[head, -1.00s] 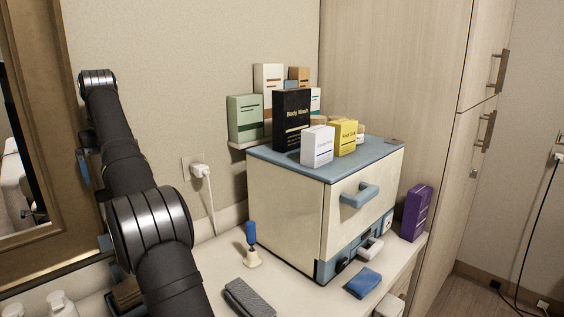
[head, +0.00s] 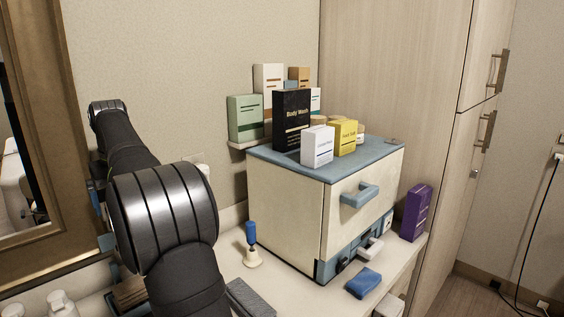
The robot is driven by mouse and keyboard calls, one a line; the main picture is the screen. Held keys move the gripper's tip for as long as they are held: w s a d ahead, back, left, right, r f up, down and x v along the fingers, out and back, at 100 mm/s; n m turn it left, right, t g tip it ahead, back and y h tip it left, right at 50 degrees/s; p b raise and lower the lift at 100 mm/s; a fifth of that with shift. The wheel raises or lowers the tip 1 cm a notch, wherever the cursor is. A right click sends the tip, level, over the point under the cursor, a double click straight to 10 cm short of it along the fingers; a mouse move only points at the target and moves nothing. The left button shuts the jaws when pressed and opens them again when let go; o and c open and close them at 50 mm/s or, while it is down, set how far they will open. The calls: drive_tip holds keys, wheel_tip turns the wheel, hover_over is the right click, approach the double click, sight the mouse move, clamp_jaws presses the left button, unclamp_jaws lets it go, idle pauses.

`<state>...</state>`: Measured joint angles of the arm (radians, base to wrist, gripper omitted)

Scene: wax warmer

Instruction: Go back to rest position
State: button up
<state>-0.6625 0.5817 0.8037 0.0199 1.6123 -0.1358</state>
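My arm rises along the left side of the head view, in front of the wall and the framed mirror. My gripper is not visible; the arm's own links hide that area or it lies out of the picture. The wax warmer (head: 286,208), a cream box with a blue lid (head: 272,157) and a blue front handle (head: 360,195), stands on the white counter (head: 295,289). Its lid is shut and bears several boxes. My visible arm links are apart from it.
A black Body Wash box (head: 291,122), a white box (head: 317,146) and a yellow box (head: 345,137) stand on the lid. A blue-handled tool (head: 252,243), a blue folded cloth (head: 363,283), a grey cloth (head: 249,299) and a purple box (head: 415,212) are on the counter.

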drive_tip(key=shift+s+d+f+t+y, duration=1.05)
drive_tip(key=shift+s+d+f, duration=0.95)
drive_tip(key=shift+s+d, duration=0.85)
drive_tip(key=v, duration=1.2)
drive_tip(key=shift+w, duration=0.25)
